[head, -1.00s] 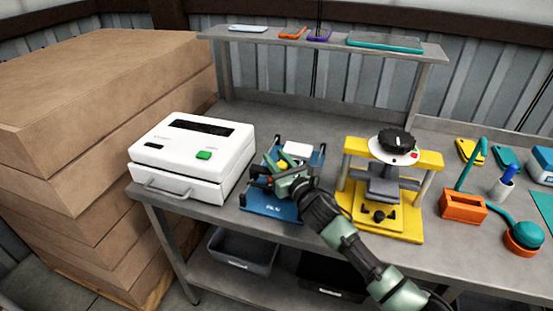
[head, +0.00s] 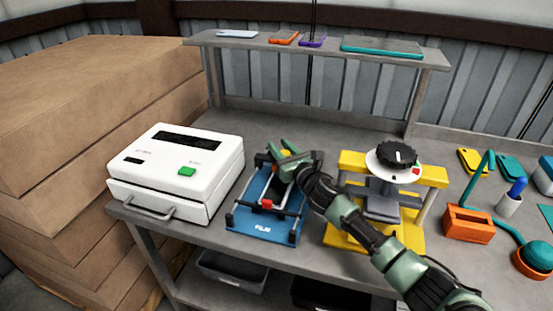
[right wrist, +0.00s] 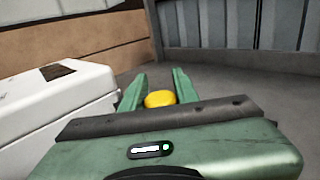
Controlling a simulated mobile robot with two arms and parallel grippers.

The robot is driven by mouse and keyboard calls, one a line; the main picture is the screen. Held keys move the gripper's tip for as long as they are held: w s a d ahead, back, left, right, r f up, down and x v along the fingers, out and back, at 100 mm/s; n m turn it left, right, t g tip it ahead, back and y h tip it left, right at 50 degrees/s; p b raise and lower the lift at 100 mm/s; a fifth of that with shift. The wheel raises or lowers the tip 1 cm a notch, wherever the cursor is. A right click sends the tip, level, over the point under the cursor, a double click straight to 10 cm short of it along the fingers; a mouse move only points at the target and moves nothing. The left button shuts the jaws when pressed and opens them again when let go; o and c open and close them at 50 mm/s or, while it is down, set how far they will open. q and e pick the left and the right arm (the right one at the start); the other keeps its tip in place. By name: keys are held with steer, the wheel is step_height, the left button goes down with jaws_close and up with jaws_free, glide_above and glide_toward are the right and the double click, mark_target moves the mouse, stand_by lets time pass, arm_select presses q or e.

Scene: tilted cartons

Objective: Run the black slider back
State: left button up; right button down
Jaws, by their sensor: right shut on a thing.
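The blue jig (head: 262,232) with two side rails stands on the bench between the white machine and the yellow press. My right gripper (head: 283,155) is over its far end, with the fingers pointing away from the bench's front edge. It is shut on a yellow knob (head: 286,153), which also shows between the fingers in the right wrist view (right wrist: 160,99). The black slider under the knob is mostly hidden by the gripper. My left gripper is not in view.
The white machine (head: 178,172) stands close on the left. The yellow press (head: 350,240) with a black dial stands on the right, close to my right arm. A shelf (head: 230,44) runs along the back. Bench behind the jig is clear.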

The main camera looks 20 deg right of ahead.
steer(key=shift+w+d, duration=0.45)
steer(key=shift+w, duration=0.2)
steer(key=shift+s, duration=0.1)
steer(key=c, duration=1.1)
jaws_free()
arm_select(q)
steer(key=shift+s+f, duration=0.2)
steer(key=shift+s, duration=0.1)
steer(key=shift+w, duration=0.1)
arm_select(e)
steer(key=shift+a, duration=0.1)
